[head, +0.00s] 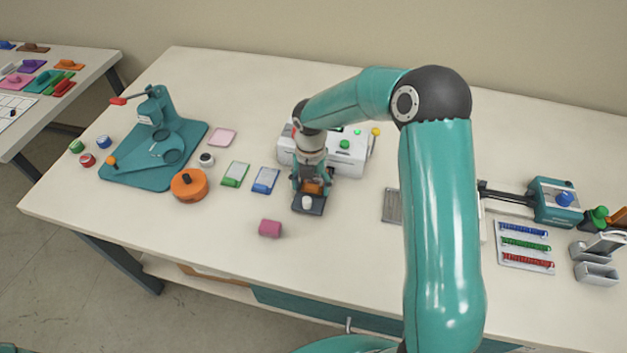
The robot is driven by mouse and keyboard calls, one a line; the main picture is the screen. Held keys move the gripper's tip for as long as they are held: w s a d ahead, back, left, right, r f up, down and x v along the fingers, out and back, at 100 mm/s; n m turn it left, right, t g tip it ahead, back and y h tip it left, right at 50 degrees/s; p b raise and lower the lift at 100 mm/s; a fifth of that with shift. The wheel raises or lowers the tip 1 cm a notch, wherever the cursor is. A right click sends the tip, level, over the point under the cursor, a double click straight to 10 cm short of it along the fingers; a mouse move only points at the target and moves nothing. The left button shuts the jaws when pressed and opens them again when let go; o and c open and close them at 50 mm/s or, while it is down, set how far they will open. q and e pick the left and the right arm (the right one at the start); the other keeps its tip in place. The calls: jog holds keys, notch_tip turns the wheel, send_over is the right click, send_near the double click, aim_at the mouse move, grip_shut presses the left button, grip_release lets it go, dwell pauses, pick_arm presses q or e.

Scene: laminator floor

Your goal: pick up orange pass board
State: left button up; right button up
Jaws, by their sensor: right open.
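A small orange piece (313,188), which looks like the orange pass board, is at the front of the white laminator (350,157). It sits at the back of a dark plate (310,209) with a white knob (307,202). My right gripper (311,187) points down over the orange piece, open, with its fingers on either side. Whether the fingers touch it cannot be told. The gripper hides part of the laminator and the piece's back. My left gripper is not in view.
Green (235,174) and blue (265,180) cards lie left of the gripper, with an orange round container (189,185) beyond. A magenta block (270,228) stands in front. A teal press (155,150) is far left. A tray of coloured coils (525,245) is right.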

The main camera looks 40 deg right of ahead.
jog(key=shift+c, duration=0.4)
jog(key=c, duration=1.1)
